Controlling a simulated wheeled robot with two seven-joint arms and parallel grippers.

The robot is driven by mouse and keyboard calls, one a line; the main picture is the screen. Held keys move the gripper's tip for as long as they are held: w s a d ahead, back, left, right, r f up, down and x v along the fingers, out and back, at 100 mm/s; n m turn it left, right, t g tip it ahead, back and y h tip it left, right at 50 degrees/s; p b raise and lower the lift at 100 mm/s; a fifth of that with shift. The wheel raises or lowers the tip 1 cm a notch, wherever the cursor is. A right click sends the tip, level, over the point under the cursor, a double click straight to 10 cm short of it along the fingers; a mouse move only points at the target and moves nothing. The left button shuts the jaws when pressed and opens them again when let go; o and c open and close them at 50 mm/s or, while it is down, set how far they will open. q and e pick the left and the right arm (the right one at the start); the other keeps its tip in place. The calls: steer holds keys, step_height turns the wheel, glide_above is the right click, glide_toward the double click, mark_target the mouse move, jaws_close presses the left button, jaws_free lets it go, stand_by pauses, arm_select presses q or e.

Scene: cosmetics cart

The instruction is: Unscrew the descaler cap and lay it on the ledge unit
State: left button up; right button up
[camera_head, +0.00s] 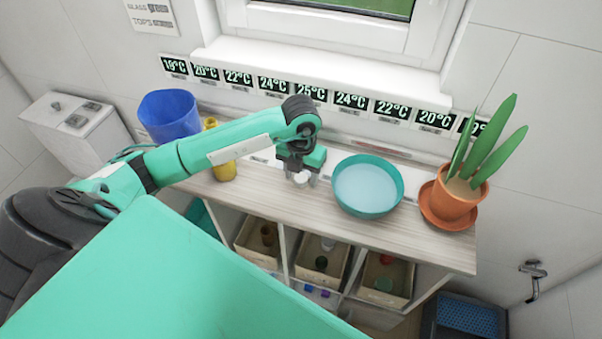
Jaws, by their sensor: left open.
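The ledge unit (425,243) has a pale wood top with open cubbies below. My left gripper (301,176) is open and points down over the middle of the top. A small white round piece (300,178), which looks like a cap, is at its fingertips. I cannot tell whether it lies on the wood or touches the fingers. A yellow bottle (225,171) stands left of the gripper, partly hidden behind my left arm. I cannot read a label, so I cannot confirm that it is the descaler. My right gripper is not in view.
A teal bowl (367,186) stands just right of the gripper. A potted plant (455,199) on a saucer is at the right end. A blue bucket (169,114) stands at the left. The front strip of the top is clear. A windowsill (320,67) juts out behind.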

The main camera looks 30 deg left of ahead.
mark_target(301, 177)
arm_select(q)
steer(key=shift+r, duration=0.5)
step_height(301, 177, up, 11)
steer(key=b, duration=0.2)
